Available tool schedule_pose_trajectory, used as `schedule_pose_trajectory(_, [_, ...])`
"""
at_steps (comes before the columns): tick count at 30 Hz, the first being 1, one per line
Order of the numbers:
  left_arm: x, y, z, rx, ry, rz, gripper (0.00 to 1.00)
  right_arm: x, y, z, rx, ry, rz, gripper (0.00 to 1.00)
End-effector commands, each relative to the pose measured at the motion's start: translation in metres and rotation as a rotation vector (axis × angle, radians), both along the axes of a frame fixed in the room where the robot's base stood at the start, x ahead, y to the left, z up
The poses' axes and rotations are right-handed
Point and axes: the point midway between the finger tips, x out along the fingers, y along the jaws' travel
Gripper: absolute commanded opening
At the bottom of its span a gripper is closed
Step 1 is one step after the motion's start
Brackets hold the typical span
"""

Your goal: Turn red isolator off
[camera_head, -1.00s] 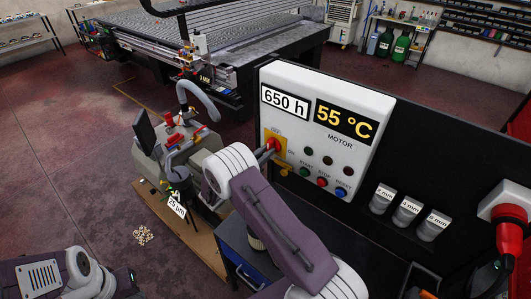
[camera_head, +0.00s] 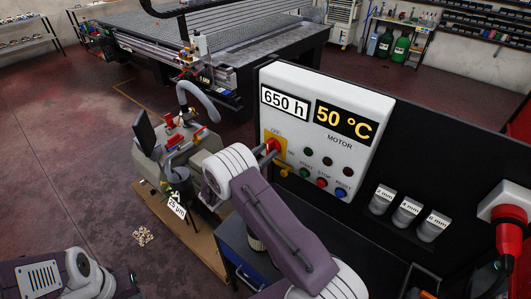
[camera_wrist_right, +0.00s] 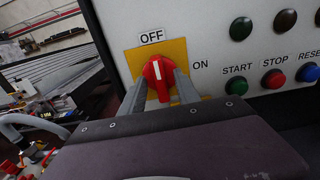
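The red isolator (camera_wrist_right: 158,72) is a rotary knob on a yellow plate (camera_wrist_right: 180,50) on the white motor panel. Its white mark points up toward the OFF label (camera_wrist_right: 152,37); the ON label (camera_wrist_right: 200,65) is to its right. In the head view the red isolator (camera_head: 272,146) shows partly, beyond my right arm. My right gripper (camera_wrist_right: 161,84) has its grey fingers on either side of the knob, spread apart, with the knob's grip between them. In the head view, my right wrist mostly hides this gripper. My left gripper is out of view; only left arm links show at the lower left.
Right of the isolator are START (camera_wrist_right: 239,86), STOP (camera_wrist_right: 274,80) and RESET (camera_wrist_right: 308,73) buttons, with dark lamps above. The panel displays (camera_head: 343,121) read 650 h and 50 °C. A red plug (camera_head: 507,212) is at far right, beside several grey cylinders (camera_head: 408,211).

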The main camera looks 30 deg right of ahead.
Motion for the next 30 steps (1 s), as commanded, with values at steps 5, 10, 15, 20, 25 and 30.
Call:
schedule_pose_trajectory(5, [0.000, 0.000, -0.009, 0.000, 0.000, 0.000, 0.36, -0.004, 0.013, -0.004, 0.000, 0.000, 0.003, 0.38])
schedule_pose_trajectory(10, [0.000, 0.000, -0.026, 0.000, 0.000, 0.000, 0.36, -0.019, 0.049, -0.005, 0.000, -0.001, 0.005, 0.38])
schedule_pose_trajectory(15, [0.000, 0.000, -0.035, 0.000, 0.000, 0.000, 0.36, -0.031, 0.076, -0.003, -0.001, -0.001, 0.003, 0.38])
schedule_pose_trajectory(20, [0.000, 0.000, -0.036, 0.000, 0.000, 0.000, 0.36, -0.035, 0.084, -0.001, 0.000, 0.000, 0.000, 0.38])
schedule_pose_trajectory(25, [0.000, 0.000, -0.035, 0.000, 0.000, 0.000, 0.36, -0.035, 0.084, 0.000, 0.000, 0.000, 0.000, 0.38])
schedule_pose_trajectory(30, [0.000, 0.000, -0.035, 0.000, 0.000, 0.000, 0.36, -0.035, 0.084, 0.000, 0.000, 0.000, 0.000, 0.38])
